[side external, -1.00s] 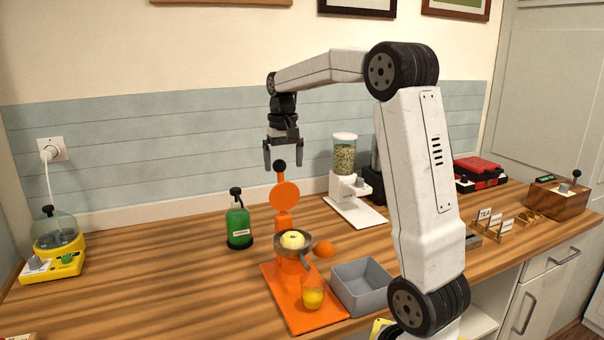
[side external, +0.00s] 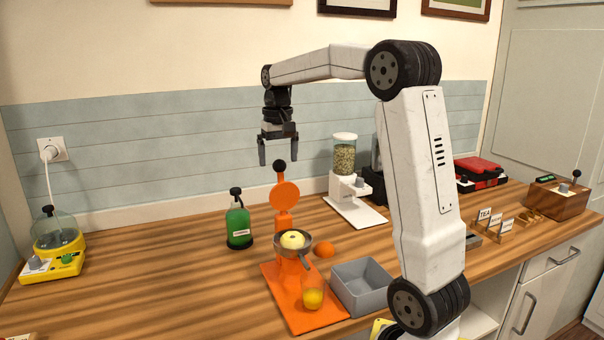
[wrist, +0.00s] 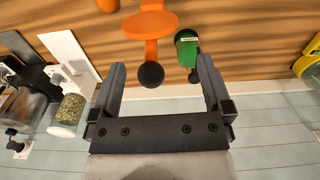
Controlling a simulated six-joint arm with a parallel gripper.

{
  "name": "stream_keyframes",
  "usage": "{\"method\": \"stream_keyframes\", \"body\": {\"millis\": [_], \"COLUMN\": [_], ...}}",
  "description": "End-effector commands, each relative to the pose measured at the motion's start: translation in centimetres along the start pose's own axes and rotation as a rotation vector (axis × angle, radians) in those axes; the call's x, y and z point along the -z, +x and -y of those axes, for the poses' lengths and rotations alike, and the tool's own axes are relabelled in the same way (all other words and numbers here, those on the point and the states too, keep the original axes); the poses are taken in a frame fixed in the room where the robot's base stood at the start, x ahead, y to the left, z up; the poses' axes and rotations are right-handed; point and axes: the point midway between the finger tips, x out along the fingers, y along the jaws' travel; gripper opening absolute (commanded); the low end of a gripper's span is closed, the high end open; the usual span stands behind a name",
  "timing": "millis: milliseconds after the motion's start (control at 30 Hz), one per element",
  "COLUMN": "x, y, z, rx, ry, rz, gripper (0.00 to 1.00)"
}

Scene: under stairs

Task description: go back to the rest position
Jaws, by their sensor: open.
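My gripper (side external: 277,151) is open and empty, hanging fingers down in the air above the orange citrus press in the side view. In the wrist view its two fingers (wrist: 158,80) are spread wide with nothing between them. The press (side external: 285,195) has a raised lever with a black knob, which shows below the fingers in the wrist view (wrist: 151,75). A pale yellow fruit half (side external: 293,239) sits in its bowl. A glass with orange juice (side external: 312,298) stands on the press's orange base.
A green dispenser bottle (side external: 238,222) stands left of the press. A grey bin (side external: 362,287) and a whole orange (side external: 324,250) are at its right. A white dispenser with a clear jar (side external: 345,160) stands behind. A yellow appliance (side external: 56,262) is far left. The counter's left middle is clear.

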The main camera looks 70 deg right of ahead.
Motion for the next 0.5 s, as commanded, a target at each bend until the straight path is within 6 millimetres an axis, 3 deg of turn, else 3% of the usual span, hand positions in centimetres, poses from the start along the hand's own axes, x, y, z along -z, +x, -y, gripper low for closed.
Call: {"method": "stream_keyframes", "body": {"millis": [267, 500], "x": [-2.5, -6.4], "y": [5.0, 10.0], "z": [4.8, 8.9], "rx": [0.008, 0.022], "ry": [-0.146, -0.299], "rz": [-0.036, -0.08], "gripper": [1.0, 1.0]}}
